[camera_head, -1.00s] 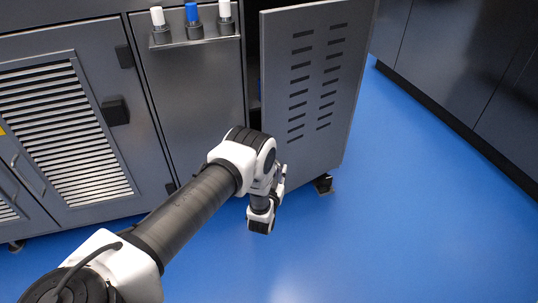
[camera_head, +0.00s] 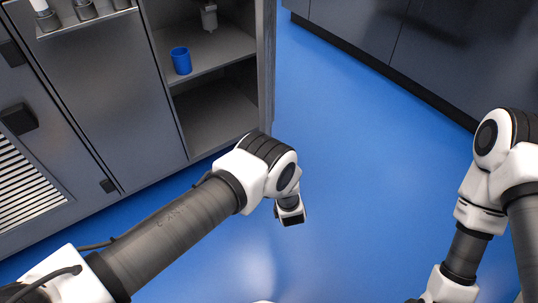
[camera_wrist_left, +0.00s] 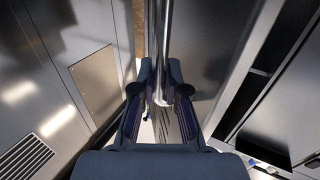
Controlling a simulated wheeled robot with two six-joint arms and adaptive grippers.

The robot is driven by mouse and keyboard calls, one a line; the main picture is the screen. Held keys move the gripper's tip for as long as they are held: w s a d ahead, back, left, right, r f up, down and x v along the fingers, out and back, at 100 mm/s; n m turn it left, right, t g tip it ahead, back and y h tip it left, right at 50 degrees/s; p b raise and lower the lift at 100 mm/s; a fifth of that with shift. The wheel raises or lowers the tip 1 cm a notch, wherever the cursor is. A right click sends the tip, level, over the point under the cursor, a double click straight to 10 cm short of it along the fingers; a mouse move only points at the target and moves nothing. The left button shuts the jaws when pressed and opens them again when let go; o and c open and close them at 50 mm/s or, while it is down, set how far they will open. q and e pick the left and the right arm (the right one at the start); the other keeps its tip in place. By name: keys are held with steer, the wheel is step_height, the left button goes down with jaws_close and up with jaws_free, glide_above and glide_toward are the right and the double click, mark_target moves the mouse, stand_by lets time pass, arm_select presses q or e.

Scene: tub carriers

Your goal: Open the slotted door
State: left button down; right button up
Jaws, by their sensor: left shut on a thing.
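The slotted door (camera_head: 266,65) stands swung well open and shows nearly edge-on at the right side of its cabinet in the head view; its slots are out of sight. In the left wrist view my left gripper (camera_wrist_left: 160,88) has its fingers on both sides of a vertical metal bar handle (camera_wrist_left: 162,45) and is shut on it. A grey panel beside the bar (camera_wrist_left: 215,55) looks like the door. In the head view my left arm's wrist is in front of the cabinet, its fingers hidden. My right arm shows at the right, its gripper out of frame.
The open cabinet shows a shelf (camera_head: 225,48) with a blue cup (camera_head: 181,61) and a grey fixture above. A small ledge (camera_head: 85,20) juts out on the left. Dark cabinets (camera_head: 400,45) stand across the clear blue floor (camera_head: 370,150).

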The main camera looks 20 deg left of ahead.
stand_by(0.3)
arm_select(q)
steer(key=c, duration=1.2)
jaws_free()
steer(key=shift+w, duration=0.1)
steer(key=w+a+b, duration=0.1)
steer(key=a, duration=0.9)
steer(key=w+a+m+h+b, duration=0.1)
steer(key=a, duration=0.9)
steer(key=w+a+h+b, duration=0.1)
steer(key=a, duration=0.8)
steer(key=shift+w+a+t, duration=0.35)
steer(key=shift+a+t, duration=0.05)
steer(key=shift+s, duration=0.15)
